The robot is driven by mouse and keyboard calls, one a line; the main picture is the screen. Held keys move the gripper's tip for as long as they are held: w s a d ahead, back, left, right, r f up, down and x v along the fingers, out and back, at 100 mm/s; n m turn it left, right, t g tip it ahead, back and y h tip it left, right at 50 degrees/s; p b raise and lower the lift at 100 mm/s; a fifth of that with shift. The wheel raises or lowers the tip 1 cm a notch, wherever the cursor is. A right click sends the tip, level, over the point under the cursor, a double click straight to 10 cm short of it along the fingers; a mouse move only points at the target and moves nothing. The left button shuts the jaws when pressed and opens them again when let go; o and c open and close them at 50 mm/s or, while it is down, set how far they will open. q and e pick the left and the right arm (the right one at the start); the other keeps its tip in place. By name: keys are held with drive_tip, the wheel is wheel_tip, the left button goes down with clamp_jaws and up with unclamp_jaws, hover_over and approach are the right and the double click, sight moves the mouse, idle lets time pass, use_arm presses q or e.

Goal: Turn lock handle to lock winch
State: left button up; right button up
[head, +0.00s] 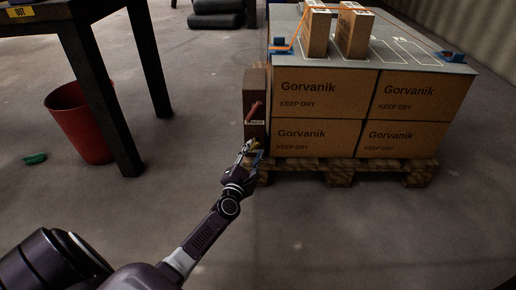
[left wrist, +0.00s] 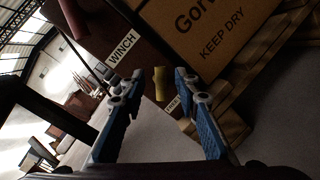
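A brown winch box (head: 256,82) stands against the left end of the carton stack. It carries a red handle (head: 252,110) with a WINCH label below it; the label shows large in the left wrist view (left wrist: 122,50). Lower on the box is a short yellow handle (left wrist: 160,84), with a second, partly hidden label near it. My left gripper (head: 250,153) is at the lower part of the box. In the left wrist view its two blue-padded fingers (left wrist: 158,92) are spread, and the yellow handle appears in the gap between them, not gripped. My right gripper is out of view.
Gorvanik cartons (head: 325,98) stand on a wooden pallet (head: 340,170), with a grey board (head: 420,52) and two small cartons on top. A dark table (head: 75,30) and a red bin (head: 80,122) are at left. A green object (head: 35,159) lies on the floor. Floor in front is clear.

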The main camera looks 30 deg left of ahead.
sight(256, 146)
use_arm(q)
drive_tip(key=shift+b+x, duration=0.55)
drive_tip(key=shift+x, duration=1.5)
clamp_jaws()
